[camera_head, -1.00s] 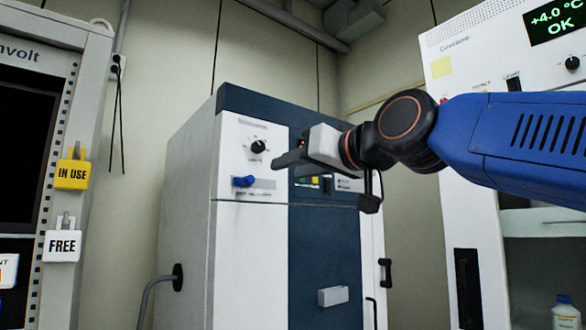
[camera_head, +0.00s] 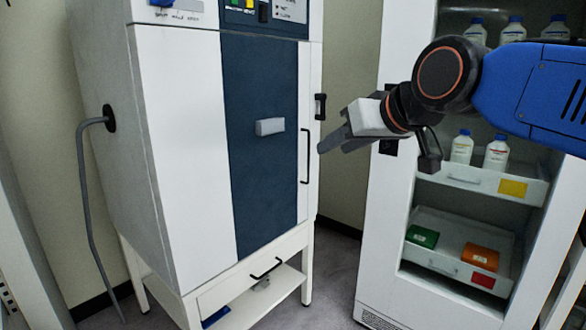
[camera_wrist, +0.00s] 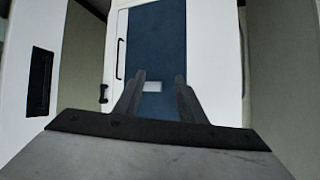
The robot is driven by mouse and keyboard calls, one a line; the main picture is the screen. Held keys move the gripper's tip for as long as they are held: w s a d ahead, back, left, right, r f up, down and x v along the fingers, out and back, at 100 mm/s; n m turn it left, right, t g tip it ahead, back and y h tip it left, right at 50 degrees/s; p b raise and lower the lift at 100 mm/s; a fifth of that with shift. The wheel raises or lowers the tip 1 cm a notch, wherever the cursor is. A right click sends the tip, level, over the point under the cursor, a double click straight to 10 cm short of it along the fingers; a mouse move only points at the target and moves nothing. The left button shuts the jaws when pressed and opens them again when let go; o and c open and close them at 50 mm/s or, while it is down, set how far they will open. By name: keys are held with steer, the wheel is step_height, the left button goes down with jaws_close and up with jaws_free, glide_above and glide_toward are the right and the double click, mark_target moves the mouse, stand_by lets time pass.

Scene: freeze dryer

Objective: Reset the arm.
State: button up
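My gripper (camera_head: 335,140) is in front of the gap between the freeze dryer (camera_head: 180,140) and the fridge, at the height of the dryer's door handle. It points to the left and is apart from both. In the wrist view its two fingers (camera_wrist: 160,82) stand apart with nothing between them, and the dryer's blue door panel (camera_wrist: 157,45) shows beyond. The freeze dryer is white with a dark blue panel, and its door looks closed.
A white fridge (camera_head: 385,215) with bottles and trays stands at the right, close behind my arm. A small drawer (camera_head: 250,283) sits under the dryer. A grey hose (camera_head: 82,180) hangs at the dryer's left. Grey floor (camera_head: 335,265) shows between dryer and fridge.

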steer(key=s+d+f+m+g+h, duration=0.1)
steer(key=s+d+f+g+h, duration=0.1)
steer(key=s+d+f, duration=0.4)
steer(key=s+d+f+m+g+h, duration=0.1)
steer(key=s+d+f, duration=0.5)
steer(key=f, duration=1)
steer(key=s+d+f+m+g+h, duration=0.2)
steer(key=s+d+f, duration=0.4)
steer(key=f, duration=0.5)
steer(key=shift+s+d+g+h, duration=0.3)
steer(key=shift+s+d+h, duration=0.1)
steer(key=shift+d, duration=0.5)
